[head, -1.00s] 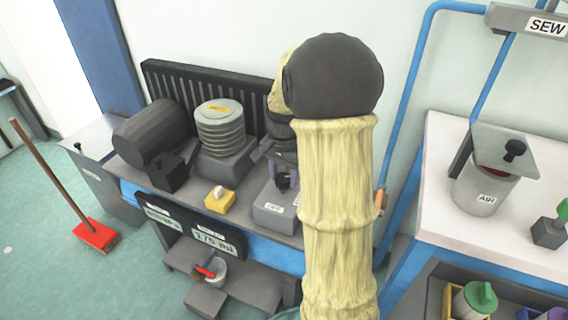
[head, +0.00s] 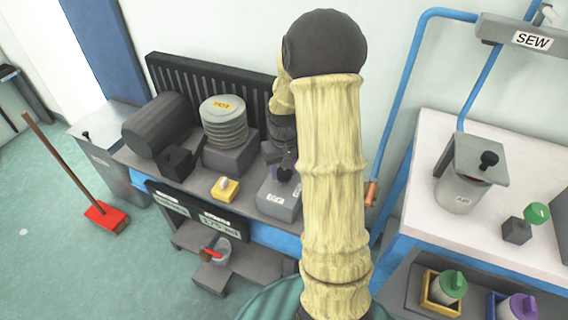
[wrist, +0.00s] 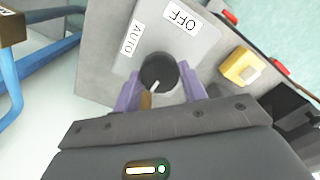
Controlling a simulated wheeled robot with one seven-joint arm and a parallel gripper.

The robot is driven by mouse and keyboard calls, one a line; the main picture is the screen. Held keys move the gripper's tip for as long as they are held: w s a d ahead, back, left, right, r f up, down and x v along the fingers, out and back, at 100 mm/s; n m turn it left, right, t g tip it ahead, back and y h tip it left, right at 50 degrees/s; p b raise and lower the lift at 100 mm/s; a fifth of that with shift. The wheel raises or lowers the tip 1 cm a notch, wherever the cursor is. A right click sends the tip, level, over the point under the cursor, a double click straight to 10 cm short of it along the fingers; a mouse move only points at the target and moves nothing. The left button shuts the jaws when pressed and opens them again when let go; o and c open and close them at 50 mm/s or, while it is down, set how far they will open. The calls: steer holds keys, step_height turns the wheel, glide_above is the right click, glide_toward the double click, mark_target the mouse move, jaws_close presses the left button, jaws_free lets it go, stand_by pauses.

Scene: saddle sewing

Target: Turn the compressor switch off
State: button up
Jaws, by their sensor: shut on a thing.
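The compressor switch is a round black knob (wrist: 158,70) on a grey box, filling the middle of the wrist view. A short pale mark shows on the knob's near side; I cannot tell which label the knob is set to. In the head view the switch box (head: 276,203) sits below my gripper (head: 285,170), partly hidden by my arm.
A yellow box (head: 225,190) stands left of the switch box. A ribbed grey cylinder (head: 223,122) and a dark tank (head: 157,125) stand behind it. A red broom (head: 105,217) stands on the floor at left.

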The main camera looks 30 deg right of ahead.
mark_target(284, 171)
steer(key=shift+s+n, duration=0.1)
steer(key=shift+n, duration=0.2)
steer(key=o, duration=1)
steer(key=shift+r+p, duration=0.3)
steer(key=shift+r, duration=0.25)
step_height(284, 171, up, 16)
steer(key=p, duration=0.3)
steer(key=shift+r, duration=0.15)
